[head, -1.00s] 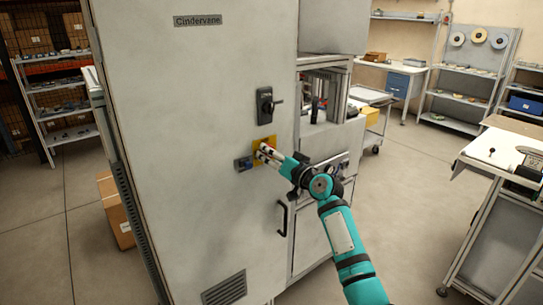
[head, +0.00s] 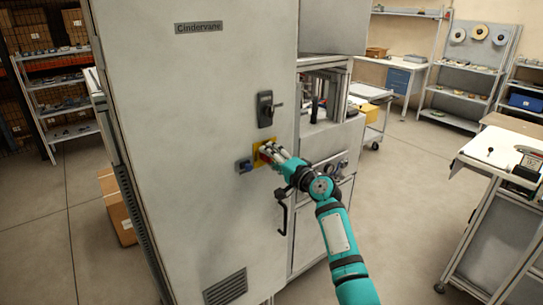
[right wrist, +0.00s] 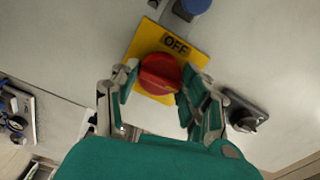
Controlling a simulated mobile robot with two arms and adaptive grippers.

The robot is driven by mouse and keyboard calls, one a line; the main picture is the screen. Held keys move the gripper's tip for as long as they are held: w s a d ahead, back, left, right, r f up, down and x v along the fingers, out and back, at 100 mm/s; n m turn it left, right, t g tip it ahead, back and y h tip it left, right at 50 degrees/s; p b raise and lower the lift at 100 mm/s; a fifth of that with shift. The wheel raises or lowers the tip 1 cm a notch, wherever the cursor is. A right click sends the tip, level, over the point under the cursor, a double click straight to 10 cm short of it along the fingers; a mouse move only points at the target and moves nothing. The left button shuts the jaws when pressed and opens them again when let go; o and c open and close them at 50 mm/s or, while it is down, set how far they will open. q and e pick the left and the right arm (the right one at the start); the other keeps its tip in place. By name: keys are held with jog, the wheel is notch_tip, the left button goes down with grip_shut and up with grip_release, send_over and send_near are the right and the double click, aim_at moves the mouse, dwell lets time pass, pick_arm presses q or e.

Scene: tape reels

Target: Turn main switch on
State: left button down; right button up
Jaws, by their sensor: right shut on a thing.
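The main switch is a red rotary knob (right wrist: 160,74) on a yellow plate (right wrist: 176,44) marked OFF, in the right wrist view. In the head view the yellow plate (head: 258,161) shows on the front of the grey cabinet (head: 190,120), with the knob mostly hidden behind my fingers. My right gripper (head: 269,150) is at the plate. In the right wrist view the fingers of my right gripper (right wrist: 158,92) sit on either side of the red knob and are shut on it. My left gripper is in neither view.
A black lever switch (head: 265,108) is above the plate, and a blue knob (head: 245,165) is left of it. A dark door handle (head: 283,215) is below my wrist. A worktable (head: 500,160) stands at the right, with open floor between.

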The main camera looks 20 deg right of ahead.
jog(key=shift+m, duration=0.4)
jog(key=o, duration=1.2)
jog(key=v, duration=1.2)
